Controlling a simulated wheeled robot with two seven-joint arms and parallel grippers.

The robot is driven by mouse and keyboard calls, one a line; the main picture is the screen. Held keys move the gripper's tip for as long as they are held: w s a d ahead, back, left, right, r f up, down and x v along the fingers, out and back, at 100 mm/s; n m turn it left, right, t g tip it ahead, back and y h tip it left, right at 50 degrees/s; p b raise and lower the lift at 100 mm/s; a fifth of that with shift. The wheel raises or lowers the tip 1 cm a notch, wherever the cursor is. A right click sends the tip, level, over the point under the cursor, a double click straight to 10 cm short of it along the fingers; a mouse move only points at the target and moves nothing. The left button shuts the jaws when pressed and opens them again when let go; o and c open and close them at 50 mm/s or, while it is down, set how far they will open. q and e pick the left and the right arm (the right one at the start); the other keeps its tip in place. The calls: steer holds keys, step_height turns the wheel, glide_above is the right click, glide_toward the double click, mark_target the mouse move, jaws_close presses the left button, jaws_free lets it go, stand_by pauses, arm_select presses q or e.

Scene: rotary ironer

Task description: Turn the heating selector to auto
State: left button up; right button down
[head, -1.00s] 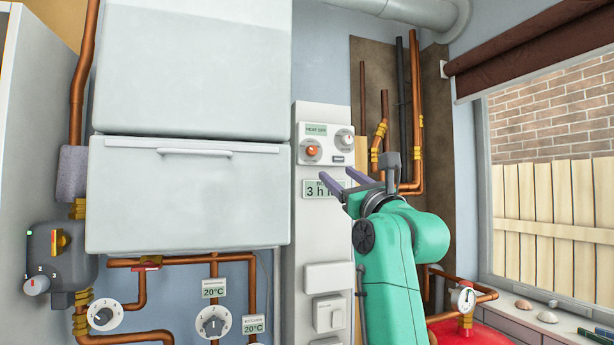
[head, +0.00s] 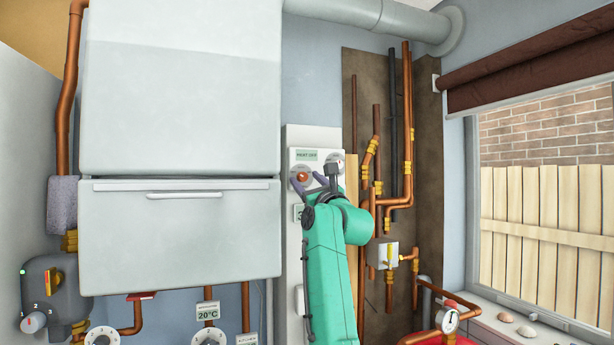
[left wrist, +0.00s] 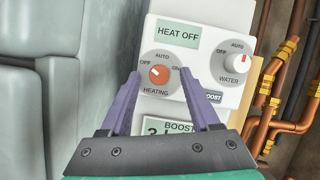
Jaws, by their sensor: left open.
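My left gripper (head: 309,182) is open in front of the control panel. In the left wrist view its purple fingers (left wrist: 160,72) stand on either side of the knob, apart from it. How far the tips are from the panel is hard to tell. My right gripper is not in view.
The white and red WATER knob (left wrist: 237,63) and BOOST button (left wrist: 212,97) sit right of the heating dial. A BOOST display (left wrist: 165,128) below is partly hidden. Copper pipes (head: 408,130) run right of the panel, and a large white boiler casing (head: 180,225) stands to its left.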

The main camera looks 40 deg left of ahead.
arm_select(q)
steer(key=shift+a, duration=0.1)
jaws_close()
steer(key=shift+f, duration=0.1)
steer(key=shift+b, duration=0.3)
steer(key=shift+s+f+m+t+b, duration=0.15)
steer(key=shift+m+t+b, duration=0.15)
steer(key=shift+m+b, duration=0.35)
steer(key=m+t+h+b, duration=0.1)
steer(key=m+b, duration=0.2)
steer(key=m+t+h+b, duration=0.1)
steer(key=m+t+b, duration=0.1)
steer(key=m+b, duration=0.1)
steer(key=shift+s+a+m, duration=0.15)
steer(key=shift+s+m, duration=0.05)
steer(key=shift+m, duration=0.35)
steer(key=m+h+b, duration=0.1)
steer(key=m, duration=0.1)
steer(key=m+t+b, duration=0.1)
steer(key=shift+s+r+m+h, duration=0.1)
steer(key=shift+r+m+h, duration=0.1)
steer(key=shift+m+h, duration=0.2)
steer(key=shift+r+m+t+h+b, duration=0.15)
steer(key=shift+m+t+h+b, duration=0.25)
steer(key=shift+m, duration=0.6)
steer(key=shift+r+m+t+h+b, duration=0.15)
steer(key=shift+m+h, duration=0.35)
steer(key=shift+m, duration=0.5)
